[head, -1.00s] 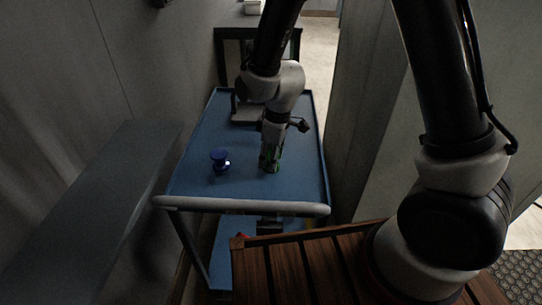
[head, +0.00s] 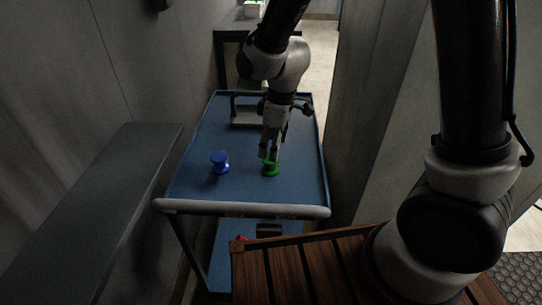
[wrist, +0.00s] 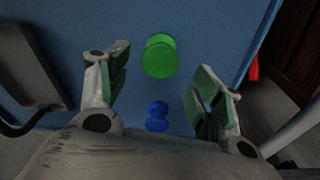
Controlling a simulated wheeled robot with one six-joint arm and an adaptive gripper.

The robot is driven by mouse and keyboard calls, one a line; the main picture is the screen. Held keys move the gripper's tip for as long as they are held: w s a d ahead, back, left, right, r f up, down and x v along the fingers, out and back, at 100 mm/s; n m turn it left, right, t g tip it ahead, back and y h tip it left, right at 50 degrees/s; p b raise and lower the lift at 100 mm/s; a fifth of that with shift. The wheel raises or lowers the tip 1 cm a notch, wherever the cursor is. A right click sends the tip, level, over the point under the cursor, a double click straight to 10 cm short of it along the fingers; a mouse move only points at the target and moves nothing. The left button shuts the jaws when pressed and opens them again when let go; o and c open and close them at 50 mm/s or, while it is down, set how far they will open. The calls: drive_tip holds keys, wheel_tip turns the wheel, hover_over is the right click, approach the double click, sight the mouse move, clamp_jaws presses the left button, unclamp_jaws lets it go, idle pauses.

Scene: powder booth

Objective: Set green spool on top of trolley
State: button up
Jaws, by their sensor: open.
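The green spool (head: 270,170) stands on the blue top of the trolley (head: 205,187), to the right of the blue spool (head: 220,162). My gripper (head: 269,154) is just above the green spool, pointing down. In the wrist view my gripper (wrist: 163,85) has its two fingers spread wide with nothing between them that it grips. The green spool (wrist: 159,56) shows beyond the fingertips, apart from both. The blue spool (wrist: 157,117) shows closer to the palm in that picture.
A grey tray-like item (head: 246,116) lies at the trolley's far end. A grey bench (head: 95,215) runs along the left wall. A wooden slatted surface (head: 300,270) is in front of the trolley, with a grey wall panel at right.

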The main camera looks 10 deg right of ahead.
drive_tip(key=s+d+r+m+t, duration=0.1)
drive_tip(key=s+d+r+m, duration=0.15)
drive_tip(key=d+r, duration=0.5)
drive_tip(key=s+d+r+m+t, duration=0.1)
drive_tip(key=d+r+m, duration=0.2)
drive_tip(key=d+r, duration=0.5)
drive_tip(key=s+d+r+m, duration=0.3)
drive_tip(key=s+d, duration=0.2)
drive_tip(key=s, duration=0.1)
drive_tip(key=s+d+r+m+t+h, duration=0.1)
drive_tip(key=s+d+r+m, duration=0.2)
drive_tip(key=s+d, duration=0.3)
drive_tip(key=shift+s+d+m+t, duration=0.2)
drive_tip(key=shift+s+m+t, duration=0.1)
drive_tip(key=shift+s+m, duration=0.4)
drive_tip(key=shift+w, duration=0.15)
